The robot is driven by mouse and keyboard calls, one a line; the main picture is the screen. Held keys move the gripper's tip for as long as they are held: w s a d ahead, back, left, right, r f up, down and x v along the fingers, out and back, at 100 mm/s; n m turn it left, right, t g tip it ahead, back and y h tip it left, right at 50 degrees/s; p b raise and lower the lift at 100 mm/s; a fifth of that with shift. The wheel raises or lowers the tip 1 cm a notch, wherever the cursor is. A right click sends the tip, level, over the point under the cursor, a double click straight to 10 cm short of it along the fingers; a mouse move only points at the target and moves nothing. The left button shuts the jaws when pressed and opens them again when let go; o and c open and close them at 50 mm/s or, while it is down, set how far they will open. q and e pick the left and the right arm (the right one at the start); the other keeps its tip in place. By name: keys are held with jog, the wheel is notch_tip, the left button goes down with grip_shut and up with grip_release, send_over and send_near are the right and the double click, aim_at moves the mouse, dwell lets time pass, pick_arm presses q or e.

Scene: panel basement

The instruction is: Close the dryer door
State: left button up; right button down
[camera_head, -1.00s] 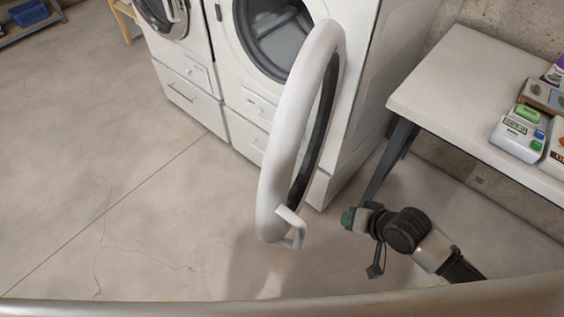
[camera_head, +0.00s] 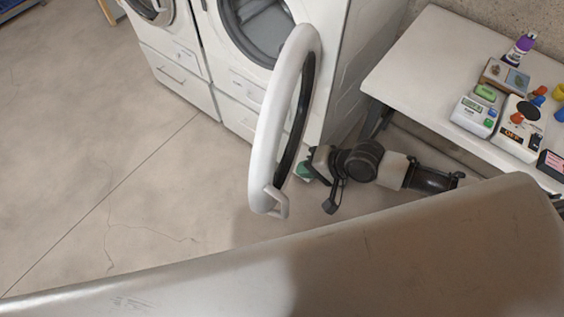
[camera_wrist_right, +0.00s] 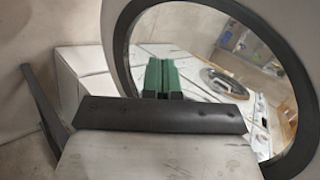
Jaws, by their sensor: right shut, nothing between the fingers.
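The dryer (camera_head: 340,75) stands at the upper middle of the head view, with its dark round drum opening uncovered. Its round white dryer door (camera_head: 268,150) is swung wide open toward me, edge-on, with a white handle (camera_head: 279,204) at its lower end. My right gripper (camera_head: 304,171) is shut and empty, just right of the door's lower part. In the right wrist view its green fingertips (camera_wrist_right: 163,78) are together in front of the door's dark-rimmed glass (camera_wrist_right: 210,45). I cannot tell whether they touch the door. My left gripper is not in view.
A white table (camera_head: 425,65) with several small devices and a purple-capped bottle (camera_head: 521,47) stands right of the dryer, above my right arm. A washer (camera_head: 165,60) stands left of the dryer. The concrete floor left of the door is clear.

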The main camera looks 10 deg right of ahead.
jog(key=shift+w+a+f+p, duration=0.3)
jog(key=shift+w+a, duration=0.25)
jog(key=shift+a, duration=0.3)
jog(key=shift+w+a+f+p, duration=0.15)
jog(key=shift+w+a+f, duration=0.15)
jog(key=shift+w+a, duration=0.4)
jog(key=shift+w+a+f+p, duration=0.3)
jog(key=shift+w+a, duration=0.1)
jog(key=shift+a, duration=0.6)
